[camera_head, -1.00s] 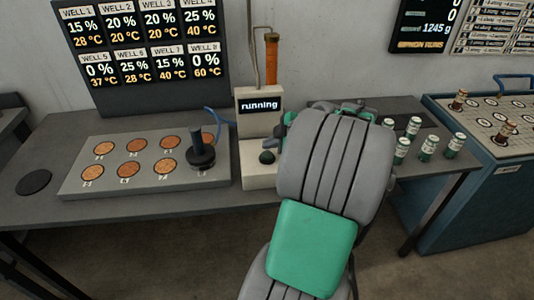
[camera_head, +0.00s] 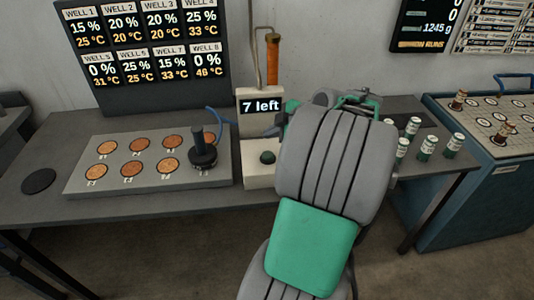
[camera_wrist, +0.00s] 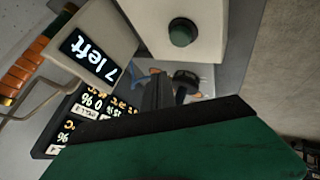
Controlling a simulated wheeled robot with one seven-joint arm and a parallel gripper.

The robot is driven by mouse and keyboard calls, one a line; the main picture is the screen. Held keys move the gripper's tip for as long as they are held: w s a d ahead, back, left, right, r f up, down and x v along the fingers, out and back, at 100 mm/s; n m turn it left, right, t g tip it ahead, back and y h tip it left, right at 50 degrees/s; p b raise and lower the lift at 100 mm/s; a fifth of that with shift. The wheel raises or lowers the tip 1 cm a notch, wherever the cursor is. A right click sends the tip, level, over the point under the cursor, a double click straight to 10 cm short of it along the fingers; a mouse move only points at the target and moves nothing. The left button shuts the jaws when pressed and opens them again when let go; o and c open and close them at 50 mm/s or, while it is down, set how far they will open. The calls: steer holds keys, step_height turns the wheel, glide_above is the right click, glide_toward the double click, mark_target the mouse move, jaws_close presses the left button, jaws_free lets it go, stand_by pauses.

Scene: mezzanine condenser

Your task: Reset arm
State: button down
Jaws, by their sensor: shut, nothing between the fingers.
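My gripper (camera_wrist: 158,92) is shut and empty in the wrist view, with its dark fingers together. In the head view my grey and green arm bends over the bench and hides most of the gripper. In the wrist view the button (camera_wrist: 183,32) and the display (camera_wrist: 92,57) show beyond the fingers, and nothing is seen touching the button.
A grey block (camera_head: 83,182) with several copper wells and a black plunger-like piece (camera_head: 203,152) is at left. A black disc (camera_head: 38,181) lies beside it. Several green-and-white vials (camera_head: 428,147) stand right of my arm. A blue cabinet (camera_head: 470,200) is further right.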

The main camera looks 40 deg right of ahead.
steer(key=a+f+m+g, duration=0.1)
steer(key=a+m+g, duration=0.3)
steer(key=a, duration=1.7)
steer(key=s+a+f+m+g+h, duration=0.1)
steer(key=s+a+f+m, duration=0.1)
steer(key=s+a+m, duration=0.4)
steer(key=s+a, duration=0.3)
steer(key=a, duration=0.1)
steer(key=shift+s+a+f+g, duration=0.25)
steer(key=shift+s+f+g, duration=0.1)
steer(key=shift+f+g, duration=0.05)
